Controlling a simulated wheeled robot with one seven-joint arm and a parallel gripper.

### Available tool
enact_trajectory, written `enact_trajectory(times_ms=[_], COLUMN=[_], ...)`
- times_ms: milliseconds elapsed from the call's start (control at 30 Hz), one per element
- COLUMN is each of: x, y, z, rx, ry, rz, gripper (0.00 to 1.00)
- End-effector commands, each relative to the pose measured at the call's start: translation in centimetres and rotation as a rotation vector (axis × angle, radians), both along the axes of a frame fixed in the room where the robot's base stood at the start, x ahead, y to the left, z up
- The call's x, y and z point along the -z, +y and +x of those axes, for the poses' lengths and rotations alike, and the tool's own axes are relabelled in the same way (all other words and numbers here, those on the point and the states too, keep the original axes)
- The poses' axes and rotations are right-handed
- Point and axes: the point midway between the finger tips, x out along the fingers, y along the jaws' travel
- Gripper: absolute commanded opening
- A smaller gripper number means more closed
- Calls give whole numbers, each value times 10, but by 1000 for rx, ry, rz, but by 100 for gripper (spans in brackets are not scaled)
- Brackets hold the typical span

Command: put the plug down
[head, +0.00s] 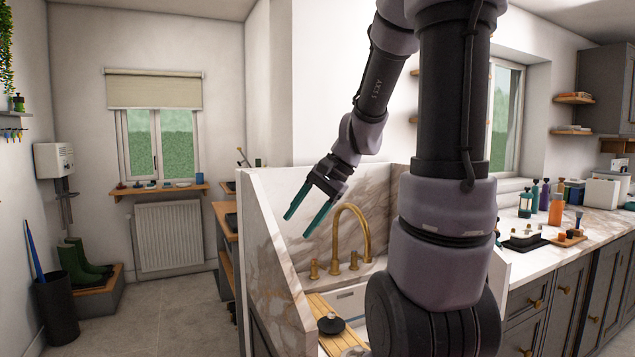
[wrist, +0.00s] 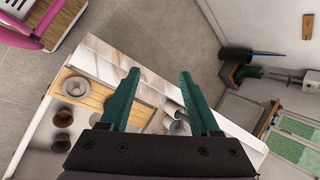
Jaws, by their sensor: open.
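A dark round plug (head: 331,324) with a knob on top lies on a slatted wooden board (head: 318,305) at the near left of the sink. In the wrist view a round grey piece that looks like the plug (wrist: 75,88) sits on the board. My gripper (head: 300,224) has two green fingers. It is open and empty, above the sink area and left of the brass tap, apart from the plug. In the wrist view its fingers (wrist: 159,75) are spread, with nothing between them. The white sink (head: 350,300) is partly hidden by my arm.
Marble panels (head: 262,215) stand at the left and back of the sink. The brass tap (head: 350,235) rises behind it. Several bottles (head: 556,205) stand on the right counter. Two dark round pieces (wrist: 62,130) show in the wrist view. The floor at left is mostly clear.

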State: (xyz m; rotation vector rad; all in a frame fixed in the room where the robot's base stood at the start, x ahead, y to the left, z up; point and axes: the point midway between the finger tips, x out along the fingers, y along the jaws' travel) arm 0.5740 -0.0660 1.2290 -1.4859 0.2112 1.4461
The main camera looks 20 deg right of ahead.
Motion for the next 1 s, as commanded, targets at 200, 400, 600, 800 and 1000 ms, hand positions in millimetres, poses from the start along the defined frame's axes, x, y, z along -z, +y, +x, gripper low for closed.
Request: enact_trajectory(times_ms=[200,400,600,800,1000], x=[-55,-87,-98,-99,-99], y=[14,12,9,8,8], z=[-57,-92,-105,-105,-105], rx=[-207,-307,-338,-339,-338], ry=[-236,-417,-490,-492,-492], rz=[-287,-479,-553,-557,-557], gripper=[63,63,63,63,63])
